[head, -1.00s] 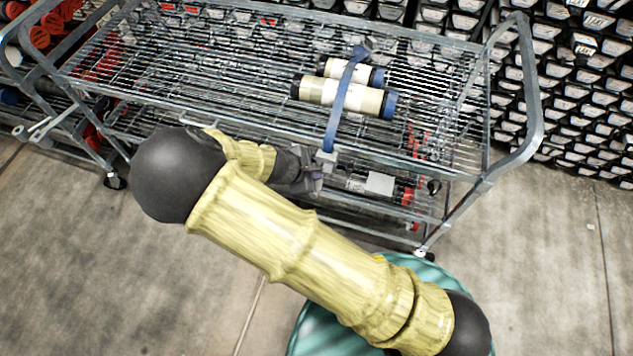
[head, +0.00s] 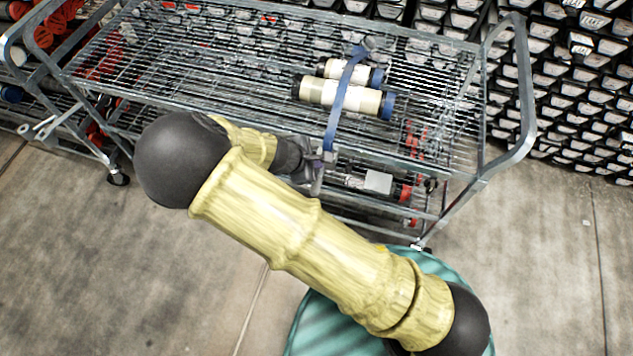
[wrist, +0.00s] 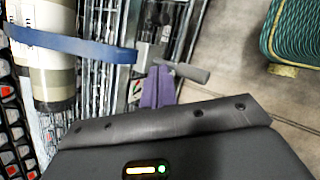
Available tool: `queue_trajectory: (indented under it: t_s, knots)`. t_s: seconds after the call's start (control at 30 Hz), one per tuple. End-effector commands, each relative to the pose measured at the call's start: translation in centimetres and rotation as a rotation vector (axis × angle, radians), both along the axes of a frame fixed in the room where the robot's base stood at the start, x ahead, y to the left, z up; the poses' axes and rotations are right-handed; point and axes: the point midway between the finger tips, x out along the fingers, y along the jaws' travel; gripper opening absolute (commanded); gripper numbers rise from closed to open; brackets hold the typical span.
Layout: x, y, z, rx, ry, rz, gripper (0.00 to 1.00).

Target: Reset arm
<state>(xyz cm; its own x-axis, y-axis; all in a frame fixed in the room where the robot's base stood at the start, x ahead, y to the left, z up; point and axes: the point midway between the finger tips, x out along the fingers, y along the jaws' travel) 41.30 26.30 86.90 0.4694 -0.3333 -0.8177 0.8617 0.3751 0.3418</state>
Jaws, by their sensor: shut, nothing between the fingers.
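My gripper (head: 317,182) is at the near edge of the wire cart (head: 240,115), beside the lower end of a blue strap (head: 337,118). It is shut and empty, though my arm partly hides it in the head view. Two cream cylinders with blue ends lie on the cart's top shelf under the strap: a nearer one (head: 335,94) and a farther one (head: 345,70). In the wrist view, the strap (wrist: 85,45) crosses a cylinder (wrist: 48,75) at the left. A grey buckle or handle (wrist: 180,68) is near the strap's end.
Racks with many white-labelled compartments (head: 575,85) stand behind and right of the cart. Bare concrete floor (head: 540,260) is free at the right. A teal ribbed round object (head: 310,325) is below my arm.

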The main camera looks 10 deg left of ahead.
Motion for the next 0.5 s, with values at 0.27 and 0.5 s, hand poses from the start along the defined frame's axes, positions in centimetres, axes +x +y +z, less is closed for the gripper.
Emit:
queue_trajectory:
  t_s: [0.27, 0.5]
  knots:
    - [0.0, 0.0, 0.0, 0.000, 0.000, 0.000, 0.00]
    - [0.3, -1.5, 0.5, 0.041, 0.014, -0.083, 0.00]
